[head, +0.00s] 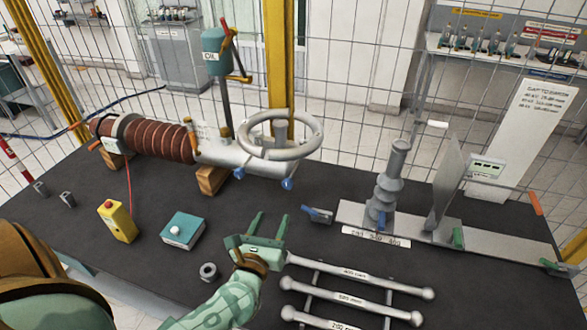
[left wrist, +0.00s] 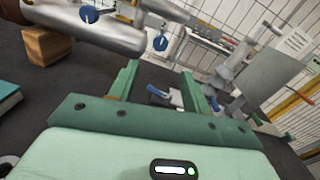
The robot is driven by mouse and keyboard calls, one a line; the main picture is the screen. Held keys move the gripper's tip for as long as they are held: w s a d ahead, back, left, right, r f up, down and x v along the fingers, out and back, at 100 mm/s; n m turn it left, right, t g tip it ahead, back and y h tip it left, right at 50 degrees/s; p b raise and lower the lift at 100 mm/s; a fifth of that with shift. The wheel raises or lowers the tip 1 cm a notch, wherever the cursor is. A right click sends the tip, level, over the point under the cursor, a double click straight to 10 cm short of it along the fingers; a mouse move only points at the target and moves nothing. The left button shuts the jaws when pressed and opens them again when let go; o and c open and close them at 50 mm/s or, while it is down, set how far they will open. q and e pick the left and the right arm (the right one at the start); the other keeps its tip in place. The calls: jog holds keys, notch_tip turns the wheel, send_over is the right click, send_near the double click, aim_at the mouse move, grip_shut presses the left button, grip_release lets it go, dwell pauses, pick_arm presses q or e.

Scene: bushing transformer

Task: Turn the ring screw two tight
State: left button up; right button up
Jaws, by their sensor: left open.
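A pale ring (head: 280,133) sits over the right end of a grey metal tube (head: 245,155). Two blue-headed screws show below the ring and tube: one on the left (head: 239,173) and one on the right (head: 287,183). Both also show in the left wrist view, the left one (left wrist: 89,14) and the right one (left wrist: 160,43). I cannot tell which is number two, or how tight either is. My left gripper (head: 270,218) is open and empty, in front of the right screw and apart from it. Its two fingers also show in the left wrist view (left wrist: 162,85). My right gripper is out of view.
A ribbed brown bushing (head: 160,140) extends left from the tube, and a wooden block (head: 212,180) is under the tube. A yellow box (head: 117,222), teal box (head: 182,230) and nut (head: 208,271) stand left. Rods (head: 350,272) lie right of my gripper. A grey insulator stand (head: 390,185) is farther right.

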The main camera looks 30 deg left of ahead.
pick_arm(q)
send_near(290, 177)
jog(key=x, duration=0.8)
jog(key=shift+w+a+f, duration=0.15)
jog(key=shift+w+f, duration=0.1)
jog(key=shift+w, duration=0.1)
jog(key=shift+w+a, duration=0.15)
jog(key=shift+w, duration=0.35)
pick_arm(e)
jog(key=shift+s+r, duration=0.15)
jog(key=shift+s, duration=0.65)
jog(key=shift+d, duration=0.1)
pick_arm(q)
jog(key=c, duration=1)
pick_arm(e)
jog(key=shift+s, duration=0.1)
